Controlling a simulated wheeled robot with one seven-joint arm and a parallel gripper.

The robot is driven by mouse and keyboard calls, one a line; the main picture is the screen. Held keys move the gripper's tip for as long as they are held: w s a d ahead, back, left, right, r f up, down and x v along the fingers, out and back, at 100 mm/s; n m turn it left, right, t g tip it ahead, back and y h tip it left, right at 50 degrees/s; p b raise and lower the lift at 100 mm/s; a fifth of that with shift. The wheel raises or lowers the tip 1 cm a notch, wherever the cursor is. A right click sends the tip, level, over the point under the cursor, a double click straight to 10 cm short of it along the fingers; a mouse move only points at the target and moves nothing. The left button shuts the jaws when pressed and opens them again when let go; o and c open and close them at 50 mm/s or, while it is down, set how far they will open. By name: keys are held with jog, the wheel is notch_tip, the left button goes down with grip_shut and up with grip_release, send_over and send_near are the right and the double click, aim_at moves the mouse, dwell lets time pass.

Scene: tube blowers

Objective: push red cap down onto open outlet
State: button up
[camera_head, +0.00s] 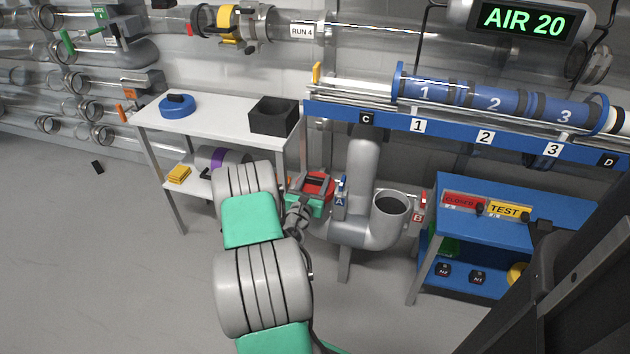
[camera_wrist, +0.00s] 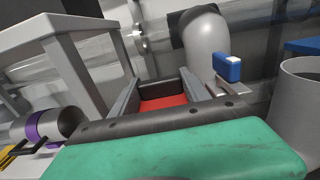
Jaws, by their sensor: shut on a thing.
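The red cap (camera_head: 321,183) is between the fingers of my gripper (camera_head: 311,188), left of the grey pipe. In the wrist view the red cap (camera_wrist: 163,103) shows between the two fingers, with a dark part behind it. My gripper is shut on it. A grey pipe outlet (camera_head: 390,203) with its round mouth facing up stands open to the right, apart from the cap. It also shows at the right edge of the wrist view (camera_wrist: 304,110). My gripper hides what lies directly under the cap, so I cannot tell whether it touches anything.
A blue lever marked A (camera_head: 341,195) stands just right of my gripper, and a red lever marked B (camera_head: 418,203) beyond the open outlet. A white table (camera_head: 215,122) with a black bin (camera_head: 273,117) is at left. A blue bench (camera_head: 560,205) is at right.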

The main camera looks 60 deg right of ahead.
jog(key=shift+f, duration=0.25)
jog(key=o, duration=1.5)
jog(key=s+a, duration=0.1)
jog(key=a, duration=0.6)
jog(key=shift+a, duration=0.35)
jog(key=shift+s, duration=0.1)
